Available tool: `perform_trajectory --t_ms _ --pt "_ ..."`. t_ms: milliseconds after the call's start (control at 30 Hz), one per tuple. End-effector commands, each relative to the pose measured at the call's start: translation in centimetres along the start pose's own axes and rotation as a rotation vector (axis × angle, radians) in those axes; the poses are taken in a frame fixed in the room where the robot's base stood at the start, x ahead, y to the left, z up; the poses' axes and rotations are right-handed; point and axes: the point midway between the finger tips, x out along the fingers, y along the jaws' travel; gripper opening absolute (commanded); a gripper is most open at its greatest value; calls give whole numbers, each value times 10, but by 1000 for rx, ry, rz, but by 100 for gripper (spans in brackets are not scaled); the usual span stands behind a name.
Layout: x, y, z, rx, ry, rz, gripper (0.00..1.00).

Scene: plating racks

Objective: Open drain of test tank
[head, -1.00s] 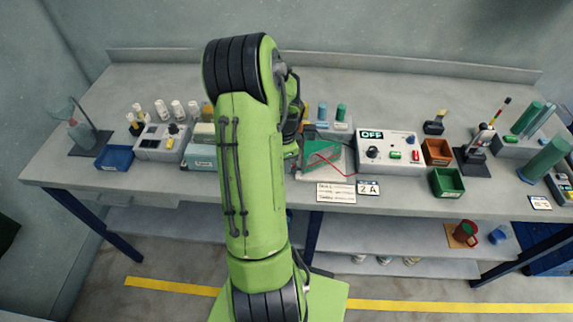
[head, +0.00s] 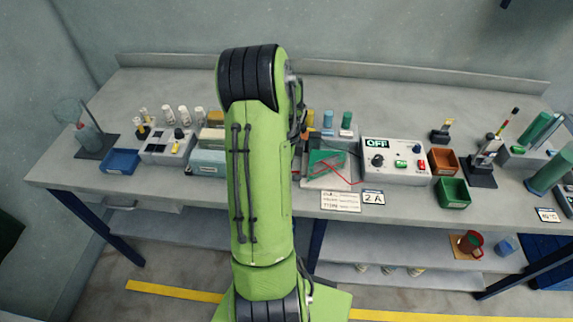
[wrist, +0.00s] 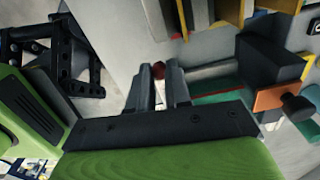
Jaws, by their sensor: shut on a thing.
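In the wrist view, my gripper (wrist: 160,80) has its two dark fingers on either side of a small dark red knob (wrist: 159,70). The gripper is shut on this knob. A grey rod (wrist: 205,69) runs from beside the knob to a black block (wrist: 270,60). In the head view my green arm hides the gripper and this part of the bench. A clear tank-like box with a green panel (head: 325,163) stands just right of the arm; I cannot tell whether it is the test tank.
A power box (head: 395,172) reading OFF stands right of the arm, with a red wire near it. An orange bin (head: 442,160) and green bin (head: 452,192) are farther right. A blue tray (head: 121,161) is at left. The back of the bench is clear.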

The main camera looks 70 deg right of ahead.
Motion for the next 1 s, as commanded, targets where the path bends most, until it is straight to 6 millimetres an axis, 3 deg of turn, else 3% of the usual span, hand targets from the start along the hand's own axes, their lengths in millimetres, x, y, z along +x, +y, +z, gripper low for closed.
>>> perform_trajectory --t_ms 300,333,500,800,867,1000 --pt "0 0 0 0 0 0 0" --pt "0 0 0 0 0 0 21" --pt "0 0 0 -1 0 0 44" --pt "-5 -1 0 -1 -1 -2 44" --pt "-14 -1 0 -1 -1 -4 44" --pt "-51 -2 0 -1 -2 -8 44"
